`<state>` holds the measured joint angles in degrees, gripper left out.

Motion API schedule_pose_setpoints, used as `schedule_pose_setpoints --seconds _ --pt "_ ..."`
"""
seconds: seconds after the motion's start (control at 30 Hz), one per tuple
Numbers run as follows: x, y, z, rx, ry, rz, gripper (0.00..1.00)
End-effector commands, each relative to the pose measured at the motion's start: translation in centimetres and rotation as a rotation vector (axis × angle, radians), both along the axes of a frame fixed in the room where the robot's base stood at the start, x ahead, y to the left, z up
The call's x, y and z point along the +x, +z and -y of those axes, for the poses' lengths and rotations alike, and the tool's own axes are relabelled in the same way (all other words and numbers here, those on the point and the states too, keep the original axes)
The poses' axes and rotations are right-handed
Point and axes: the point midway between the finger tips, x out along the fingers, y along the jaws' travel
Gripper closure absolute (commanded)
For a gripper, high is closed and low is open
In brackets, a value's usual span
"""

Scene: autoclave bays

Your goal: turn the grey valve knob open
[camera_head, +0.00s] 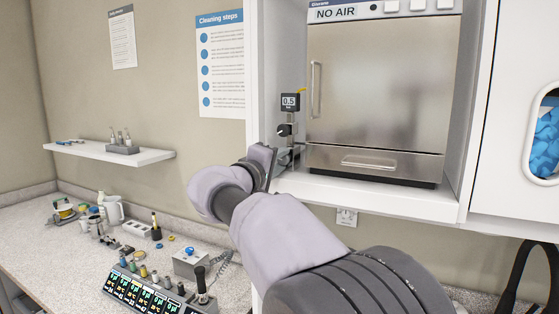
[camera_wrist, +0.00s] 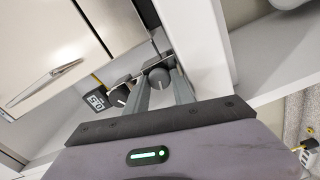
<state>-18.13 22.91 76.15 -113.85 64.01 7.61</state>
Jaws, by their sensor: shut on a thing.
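The grey valve knob (camera_wrist: 158,78) shows in the wrist view as a round grey knob with a pale mark, between my fingertips. My gripper (camera_wrist: 163,85) is shut on it, one finger at each side. In the head view my gripper (camera_head: 287,158) reaches in at the lower left of the autoclave bay, and the held knob is mostly hidden there. A second dark knob (camera_head: 285,130) with a white mark sits just above, under a gauge (camera_head: 290,101) reading 0.5. In the wrist view this second knob (camera_wrist: 119,95) is left of my fingers, apart from them.
The autoclave (camera_head: 378,85), labelled "NO AIR", stands right of the valves with its door shut. The bay's white side wall (camera_wrist: 195,45) is close to my fingers. A counter (camera_head: 60,265) with a control box (camera_head: 150,292) and small items lies lower left.

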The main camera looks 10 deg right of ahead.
Motion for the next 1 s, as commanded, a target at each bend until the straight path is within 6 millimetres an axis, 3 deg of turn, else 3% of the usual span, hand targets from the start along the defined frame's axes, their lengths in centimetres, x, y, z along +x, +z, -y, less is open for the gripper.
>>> schedule_pose_setpoints --seconds 0.4,1.0 --pt "0.02 -0.10 -0.03 -0.171 0.000 -0.125 1.00" --pt "0.02 -0.15 -0.02 -0.209 0.000 -0.153 1.00"
